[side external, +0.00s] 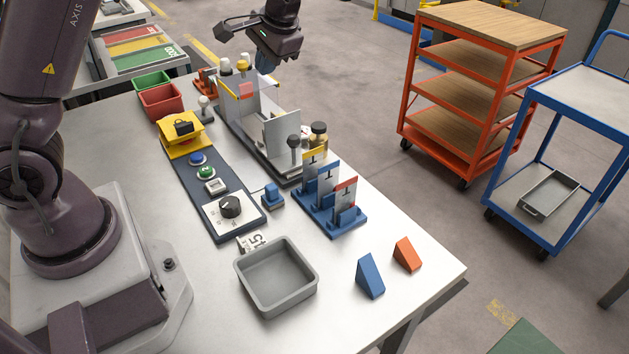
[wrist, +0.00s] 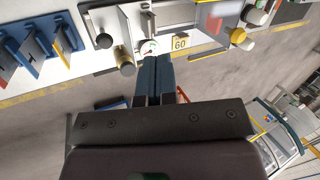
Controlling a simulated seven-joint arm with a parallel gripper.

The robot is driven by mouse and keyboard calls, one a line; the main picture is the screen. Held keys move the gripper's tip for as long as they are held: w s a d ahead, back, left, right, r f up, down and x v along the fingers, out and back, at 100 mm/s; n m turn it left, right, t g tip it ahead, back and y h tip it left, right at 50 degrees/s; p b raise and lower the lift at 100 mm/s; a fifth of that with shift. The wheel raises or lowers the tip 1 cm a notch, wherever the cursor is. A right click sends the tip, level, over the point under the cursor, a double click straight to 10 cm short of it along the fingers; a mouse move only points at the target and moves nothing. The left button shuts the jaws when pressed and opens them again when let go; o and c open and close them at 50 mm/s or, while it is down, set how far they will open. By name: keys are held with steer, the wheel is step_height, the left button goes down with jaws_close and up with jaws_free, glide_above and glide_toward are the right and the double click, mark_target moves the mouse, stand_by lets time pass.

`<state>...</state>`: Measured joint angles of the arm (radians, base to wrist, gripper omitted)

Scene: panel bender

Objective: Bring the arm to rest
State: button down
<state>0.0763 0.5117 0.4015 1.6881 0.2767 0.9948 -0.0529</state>
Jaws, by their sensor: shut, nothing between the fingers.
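My gripper (wrist: 158,75) is shut and empty; its two blue-grey fingers lie together in the wrist view. In the side external view my gripper (side external: 280,45) hangs in the air at the top, near the far end of the bender (side external: 262,125) and above the level of the table. Its fingertips are hard to make out there. In the wrist view the fingers overlap a round dial gauge (wrist: 149,47) in the picture; I see no contact. A plate marked 60 (wrist: 181,42) is beside the gauge.
On the table stand a control panel (side external: 222,205), a blue rack with upright plates (side external: 333,218), a grey tray (side external: 275,275), blue (side external: 370,277) and orange (side external: 407,254) wedges, and red (side external: 160,101) and green bins (side external: 152,81). An orange cart (side external: 480,80) and blue cart (side external: 560,120) stand on the floor.

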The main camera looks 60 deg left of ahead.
steer(key=s+d+r+m+t+h, duration=0.1)
steer(key=s+d+r+t+h, duration=0.1)
steer(key=s+d+r, duration=0.3)
steer(key=s+d+r+m+t+h, duration=0.1)
steer(key=s+d+r+t, duration=0.4)
steer(key=s+d, duration=0.6)
steer(key=s+r+h, duration=0.1)
steer(key=s, duration=0.3)
steer(key=shift+d+h, duration=0.25)
steer(key=shift+h, duration=0.05)
steer(key=c, duration=1.8)
jaws_free()
